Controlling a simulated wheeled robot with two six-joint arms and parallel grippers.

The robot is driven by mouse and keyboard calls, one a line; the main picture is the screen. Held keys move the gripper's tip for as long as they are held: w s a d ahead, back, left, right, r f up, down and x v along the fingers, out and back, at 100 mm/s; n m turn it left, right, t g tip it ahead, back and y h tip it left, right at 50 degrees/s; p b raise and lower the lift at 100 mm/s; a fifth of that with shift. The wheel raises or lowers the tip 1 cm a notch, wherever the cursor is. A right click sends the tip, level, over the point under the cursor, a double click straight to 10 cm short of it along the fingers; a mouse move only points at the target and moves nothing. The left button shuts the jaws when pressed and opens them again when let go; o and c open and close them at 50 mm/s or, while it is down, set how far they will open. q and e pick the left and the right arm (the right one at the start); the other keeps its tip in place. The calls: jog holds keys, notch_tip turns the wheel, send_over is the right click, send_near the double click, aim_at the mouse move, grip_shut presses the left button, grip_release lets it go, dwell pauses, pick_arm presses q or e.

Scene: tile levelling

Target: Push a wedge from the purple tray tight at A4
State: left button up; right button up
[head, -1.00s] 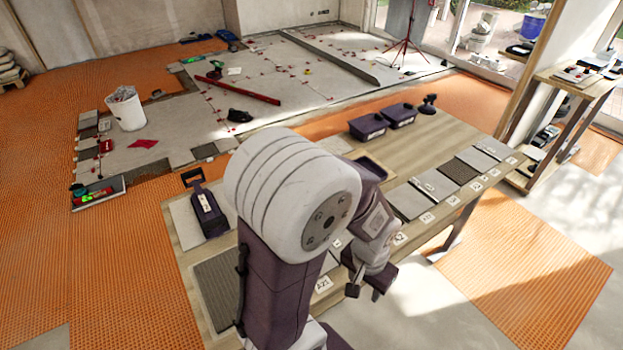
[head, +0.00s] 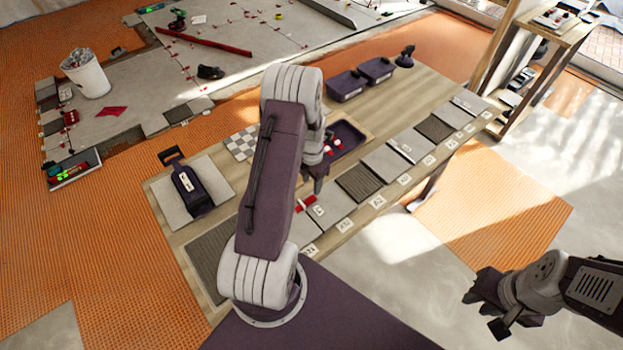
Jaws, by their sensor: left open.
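The purple tray (head: 358,136) lies on the bench behind my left gripper, with small red and white pieces in it. My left gripper (head: 317,186) is open and points down above the bench, near the tray's front left side; nothing shows in it. A red wedge-like piece (head: 305,204) lies just below and left of it, by a light tile. The row of tiles has small labels along the front edge; most are too small to read, and I cannot single out A4. My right gripper (head: 484,308) is at the lower right, off the bench; its jaw opening is unclear.
Two purple bins (head: 347,86) and a dark suction-cup tool (head: 405,57) stand at the back of the bench. A purple-handled tool (head: 190,188) lies on a grey tile at the left. A checkered piece (head: 242,144) lies behind my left arm.

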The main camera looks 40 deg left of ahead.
aim_at(312, 198)
pick_arm(q)
notch_tip(312, 198, down, 8)
jog(key=shift+f+p, duration=0.1)
jog(key=shift+p, duration=0.3)
grip_shut()
dwell(0.3)
